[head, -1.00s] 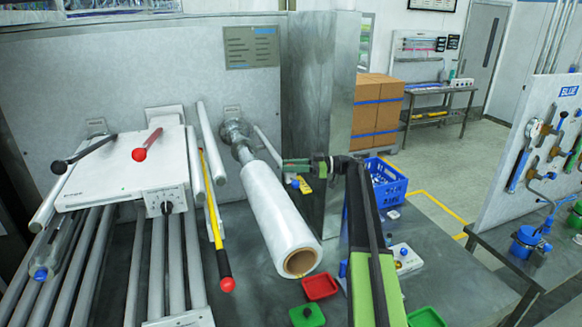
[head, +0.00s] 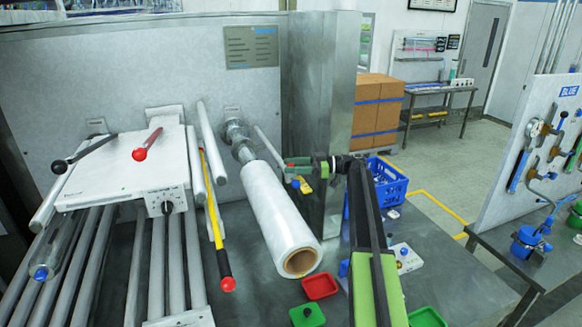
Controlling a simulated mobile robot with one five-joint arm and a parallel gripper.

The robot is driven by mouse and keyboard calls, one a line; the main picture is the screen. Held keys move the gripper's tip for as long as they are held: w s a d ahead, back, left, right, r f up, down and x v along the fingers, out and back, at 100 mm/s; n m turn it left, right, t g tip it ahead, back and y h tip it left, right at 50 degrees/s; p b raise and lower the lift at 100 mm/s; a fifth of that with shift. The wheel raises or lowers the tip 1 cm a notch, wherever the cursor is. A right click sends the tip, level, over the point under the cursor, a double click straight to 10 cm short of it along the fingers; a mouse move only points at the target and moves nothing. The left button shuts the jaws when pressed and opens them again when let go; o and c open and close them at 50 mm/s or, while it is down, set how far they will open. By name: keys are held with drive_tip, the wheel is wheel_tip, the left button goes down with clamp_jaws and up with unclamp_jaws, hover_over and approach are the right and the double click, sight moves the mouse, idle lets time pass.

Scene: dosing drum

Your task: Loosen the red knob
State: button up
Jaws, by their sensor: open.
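Two round red knobs show. One red knob (head: 139,154) is on the end of a short red-sleeved lever on top of the white machine box (head: 110,172). The other red knob (head: 227,284) is at the near lower end of a yellow rod (head: 216,220). I cannot tell which one is meant. My gripper (head: 289,166) is at the end of my green and black arm, right of both knobs and apart from them. It points left, beyond the white roll. It is open; its fingertips are small, and I see nothing between them.
A white film roll (head: 277,215) sticks out between the yellow rod and my arm. A black-knobbed lever (head: 85,152) is on the box. A red tray (head: 320,286) and green tray (head: 307,315) lie on the bench. A blue crate (head: 388,185) stands behind my arm.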

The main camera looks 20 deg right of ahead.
drive_tip(key=v, duration=1.1)
drive_tip(key=shift+d, duration=0.15)
drive_tip(key=shift+s, duration=0.1)
